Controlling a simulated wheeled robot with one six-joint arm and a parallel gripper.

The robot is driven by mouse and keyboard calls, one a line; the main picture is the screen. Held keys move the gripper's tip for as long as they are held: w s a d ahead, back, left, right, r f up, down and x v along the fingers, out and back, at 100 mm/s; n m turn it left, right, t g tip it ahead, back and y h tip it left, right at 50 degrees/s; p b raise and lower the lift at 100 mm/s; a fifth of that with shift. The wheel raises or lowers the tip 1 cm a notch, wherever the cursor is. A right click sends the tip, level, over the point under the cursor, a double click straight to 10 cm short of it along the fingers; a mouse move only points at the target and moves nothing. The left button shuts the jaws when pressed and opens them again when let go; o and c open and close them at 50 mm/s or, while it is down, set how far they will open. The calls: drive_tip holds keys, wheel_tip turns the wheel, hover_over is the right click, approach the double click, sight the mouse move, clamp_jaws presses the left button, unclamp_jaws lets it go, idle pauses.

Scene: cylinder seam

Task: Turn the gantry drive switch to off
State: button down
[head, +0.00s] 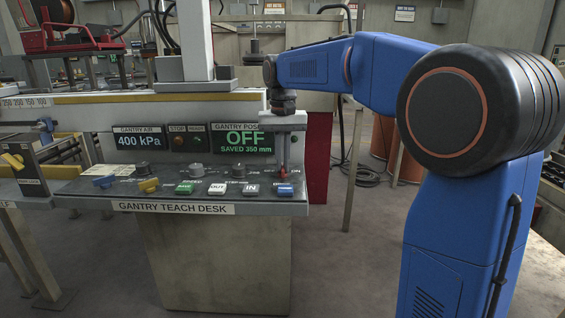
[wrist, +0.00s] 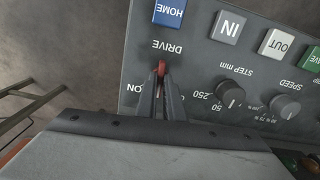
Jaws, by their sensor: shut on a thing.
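The gantry drive switch (wrist: 161,68) shows as a small red handle on the grey teach desk panel, under the printed word DRIVE. It also shows in the head view as a red tip (head: 283,172) at the right end of the desk. My gripper (wrist: 161,84) points down at the panel, its two narrow fingers closed on the red handle. In the head view my gripper (head: 284,158) stands over the desk's right end. The word ON is readable beside the fingers; any OFF marking is hidden. The gantry position display (head: 245,139) reads OFF, SAVED 350 mm.
The STEP knob (wrist: 230,94) and SPEED knob (wrist: 285,106) stand to one side. Open floor lies right of the desk (head: 178,207).

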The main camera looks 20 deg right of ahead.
sight(283, 167)
drive_tip(key=n, duration=0.4)
drive_tip(key=shift+n, duration=1.9)
drive_tip(key=c, duration=1.9)
unclamp_jaws()
drive_tip(key=shift+o, duration=0.2)
wheel_tip(283, 167, up, 17)
drive_tip(key=shift+r, duration=0.2)
drive_tip(key=shift+s, duration=0.1)
